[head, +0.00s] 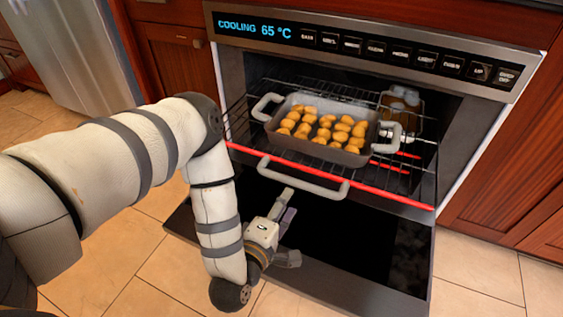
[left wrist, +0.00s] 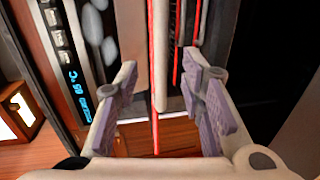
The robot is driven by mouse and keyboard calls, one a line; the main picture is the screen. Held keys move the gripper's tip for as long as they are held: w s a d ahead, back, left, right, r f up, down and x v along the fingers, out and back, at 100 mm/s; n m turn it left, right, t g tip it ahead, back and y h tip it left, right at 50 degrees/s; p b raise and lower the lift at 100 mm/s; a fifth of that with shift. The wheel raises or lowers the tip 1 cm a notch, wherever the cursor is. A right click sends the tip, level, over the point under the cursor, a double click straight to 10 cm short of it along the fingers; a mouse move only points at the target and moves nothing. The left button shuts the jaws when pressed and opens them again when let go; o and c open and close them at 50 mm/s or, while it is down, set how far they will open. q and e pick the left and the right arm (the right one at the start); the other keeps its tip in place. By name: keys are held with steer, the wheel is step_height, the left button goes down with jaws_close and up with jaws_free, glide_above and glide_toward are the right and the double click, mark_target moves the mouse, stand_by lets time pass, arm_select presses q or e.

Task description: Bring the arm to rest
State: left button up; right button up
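My left arm comes in from the left in the head view and bends down over the open oven door. My left gripper (head: 290,230) is open and empty, with its fingers spread above the dark door. It is below and apart from the pale rack handle (head: 303,181). In the left wrist view, the two purple-padded fingers of the gripper (left wrist: 163,95) stand wide apart. The pale handle bar (left wrist: 160,55) shows in line with the gap between them. My right gripper is in neither view.
The oven door (head: 355,270) is folded down. A pulled-out wire rack (head: 245,112) with a red front edge carries a grey roasting pan (head: 345,157) of several golden pieces. A glass vessel (head: 402,107) stands behind it. The display panel (head: 255,27) reads "COOLING 65 °C". Tiled floor lies around.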

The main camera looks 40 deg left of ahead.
arm_select(q)
steer(key=shift+v, duration=1.25)
